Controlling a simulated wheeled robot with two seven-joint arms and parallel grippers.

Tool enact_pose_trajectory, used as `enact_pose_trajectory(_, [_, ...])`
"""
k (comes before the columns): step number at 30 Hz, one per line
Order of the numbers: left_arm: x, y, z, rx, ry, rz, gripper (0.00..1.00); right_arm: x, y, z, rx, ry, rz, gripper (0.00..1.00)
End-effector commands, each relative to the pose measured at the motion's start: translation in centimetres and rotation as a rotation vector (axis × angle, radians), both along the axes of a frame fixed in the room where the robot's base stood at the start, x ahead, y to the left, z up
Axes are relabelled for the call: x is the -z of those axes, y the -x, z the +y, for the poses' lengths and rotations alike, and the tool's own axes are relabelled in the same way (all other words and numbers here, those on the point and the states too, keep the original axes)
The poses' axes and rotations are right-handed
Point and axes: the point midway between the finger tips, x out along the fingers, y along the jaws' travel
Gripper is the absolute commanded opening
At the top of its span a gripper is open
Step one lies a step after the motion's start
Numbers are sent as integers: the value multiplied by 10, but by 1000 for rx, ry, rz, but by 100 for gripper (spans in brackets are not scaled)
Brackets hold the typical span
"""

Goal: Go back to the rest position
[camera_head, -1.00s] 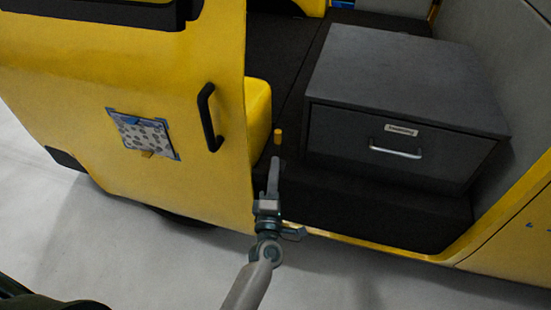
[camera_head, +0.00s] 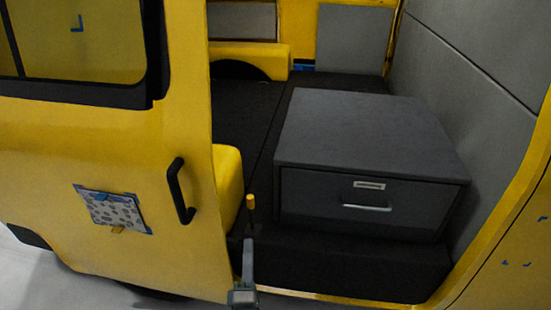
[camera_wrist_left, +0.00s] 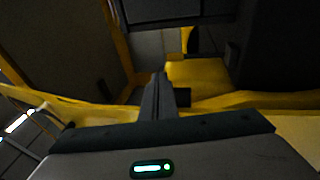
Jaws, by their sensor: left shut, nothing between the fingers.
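My left gripper (camera_head: 247,250) is at the lower middle of the head view, its fingers together and pointing up, with nothing between them. It appears in front of the van's dark sill, just below a small yellow-topped post (camera_head: 250,203). In the left wrist view the shut fingers (camera_wrist_left: 158,88) point away from the camera, with yellow and dark van parts beyond. My right gripper is not in view.
The yellow van door (camera_head: 120,160) with a black handle (camera_head: 180,190) and a patterned sheet (camera_head: 113,210) is on the left. A grey drawer cabinet (camera_head: 370,130) stands inside on the dark floor (camera_head: 240,110). A yellow frame edge (camera_head: 490,200) runs along the right.

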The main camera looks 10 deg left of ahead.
Motion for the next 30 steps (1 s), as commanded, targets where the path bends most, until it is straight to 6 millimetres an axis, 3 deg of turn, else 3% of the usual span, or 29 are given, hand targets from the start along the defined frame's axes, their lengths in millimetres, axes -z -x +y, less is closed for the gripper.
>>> enact_pose_trajectory(5, [8,1,-4,15,-39,23,0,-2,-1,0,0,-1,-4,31])
enact_pose_trajectory(8, [27,3,-12,52,-130,74,0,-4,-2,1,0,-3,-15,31])
enact_pose_trajectory(11, [61,10,-24,115,-273,155,0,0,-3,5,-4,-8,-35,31])
enact_pose_trajectory(14, [107,23,-35,201,-458,262,0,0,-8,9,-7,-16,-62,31])
enact_pose_trajectory(18, [185,58,-42,348,-739,429,0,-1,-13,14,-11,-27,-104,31])
enact_pose_trajectory(22, [255,101,-35,494,-981,577,0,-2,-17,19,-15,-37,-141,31])
enact_pose_trajectory(27, [333,170,-9,691,-1261,755,0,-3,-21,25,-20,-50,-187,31])
enact_pose_trajectory(30, [368,211,11,800,-1395,843,0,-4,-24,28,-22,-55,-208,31])
